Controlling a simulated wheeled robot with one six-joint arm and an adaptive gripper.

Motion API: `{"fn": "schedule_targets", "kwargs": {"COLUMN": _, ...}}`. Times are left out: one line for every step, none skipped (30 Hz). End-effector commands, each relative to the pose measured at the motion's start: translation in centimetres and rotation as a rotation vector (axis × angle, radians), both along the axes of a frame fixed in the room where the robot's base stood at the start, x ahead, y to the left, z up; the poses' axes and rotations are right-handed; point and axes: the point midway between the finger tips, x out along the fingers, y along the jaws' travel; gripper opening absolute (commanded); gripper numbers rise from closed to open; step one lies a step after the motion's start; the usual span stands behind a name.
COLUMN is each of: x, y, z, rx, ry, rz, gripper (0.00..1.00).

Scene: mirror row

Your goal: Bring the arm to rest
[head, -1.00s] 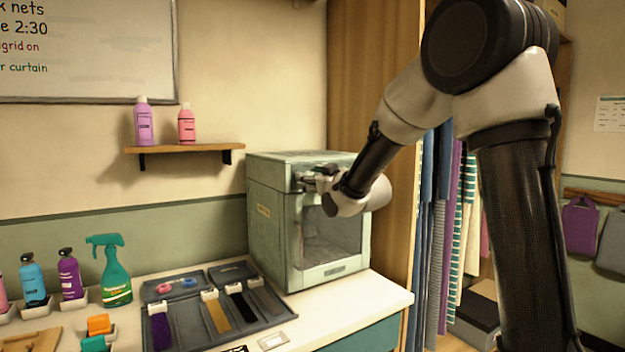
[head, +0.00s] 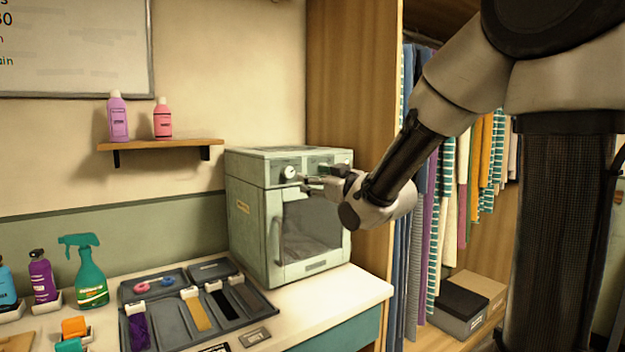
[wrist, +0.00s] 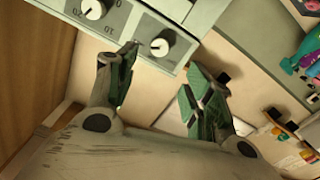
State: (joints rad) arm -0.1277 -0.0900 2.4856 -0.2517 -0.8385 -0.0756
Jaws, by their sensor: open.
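My arm is stretched out toward a pale green cabinet (head: 255,225) with a glass door, on the counter. My gripper (head: 307,184) is in front of its upper front panel, just right of a round white dial (head: 289,172). In the wrist view, my gripper (wrist: 163,64) has its two green-padded fingers spread apart with nothing between them. A knob (wrist: 160,42) on the panel shows close beyond the fingertips, and another knob (wrist: 95,8) is farther up left. I cannot tell whether a finger touches the panel.
A green spray bottle (head: 90,275) and purple bottle (head: 41,278) stand farther left. A wall shelf (head: 160,145) is above. Hanging cloths (head: 447,200) are to the right, behind my arm.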

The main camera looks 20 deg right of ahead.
Motion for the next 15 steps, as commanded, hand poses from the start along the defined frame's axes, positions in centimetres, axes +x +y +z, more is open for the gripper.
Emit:
{"fn": "schedule_targets", "kwargs": {"x": 0.0, "y": 0.0, "z": 0.0, "rx": 0.0, "ry": 0.0, "rz": 0.0, "gripper": 0.52}}
{"fn": "schedule_targets", "kwargs": {"x": 0.0, "y": 0.0, "z": 0.0, "rx": 0.0, "ry": 0.0, "rz": 0.0, "gripper": 0.52}}
{"fn": "schedule_targets", "kwargs": {"x": 0.0, "y": 0.0, "z": 0.0, "rx": 0.0, "ry": 0.0, "rz": 0.0, "gripper": 0.52}}
{"fn": "schedule_targets", "kwargs": {"x": 0.0, "y": 0.0, "z": 0.0, "rx": 0.0, "ry": 0.0, "rz": 0.0, "gripper": 0.52}}
{"fn": "schedule_targets", "kwargs": {"x": 0.0, "y": 0.0, "z": 0.0, "rx": 0.0, "ry": 0.0, "rz": 0.0, "gripper": 0.52}}
{"fn": "schedule_targets", "kwargs": {"x": 0.0, "y": 0.0, "z": 0.0, "rx": 0.0, "ry": 0.0, "rz": 0.0, "gripper": 0.52}}
{"fn": "schedule_targets", "kwargs": {"x": 0.0, "y": 0.0, "z": 0.0, "rx": 0.0, "ry": 0.0, "rz": 0.0, "gripper": 0.52}}
{"fn": "schedule_targets", "kwargs": {"x": 0.0, "y": 0.0, "z": 0.0, "rx": 0.002, "ry": 0.002, "rz": 0.0, "gripper": 0.52}}
{"fn": "schedule_targets", "kwargs": {"x": 0.0, "y": 0.0, "z": -0.3, "rx": -0.001, "ry": 0.012, "rz": -0.002, "gripper": 0.52}}
{"fn": "schedule_targets", "kwargs": {"x": 0.1, "y": -0.1, "z": -0.6, "rx": -0.003, "ry": 0.027, "rz": -0.005, "gripper": 0.52}}
{"fn": "schedule_targets", "kwargs": {"x": 0.1, "y": -0.2, "z": -1.2, "rx": -0.009, "ry": 0.052, "rz": -0.01, "gripper": 0.52}}
{"fn": "schedule_targets", "kwargs": {"x": 0.0, "y": -0.5, "z": -2.4, "rx": -0.019, "ry": 0.099, "rz": -0.021, "gripper": 0.52}}
{"fn": "schedule_targets", "kwargs": {"x": -0.1, "y": -0.8, "z": -3.6, "rx": -0.028, "ry": 0.147, "rz": -0.032, "gripper": 0.52}}
{"fn": "schedule_targets", "kwargs": {"x": -0.3, "y": -1.2, "z": -5.0, "rx": -0.038, "ry": 0.205, "rz": -0.048, "gripper": 0.52}}
{"fn": "schedule_targets", "kwargs": {"x": -0.8, "y": -1.8, "z": -7.3, "rx": -0.054, "ry": 0.299, "rz": -0.07, "gripper": 0.52}}
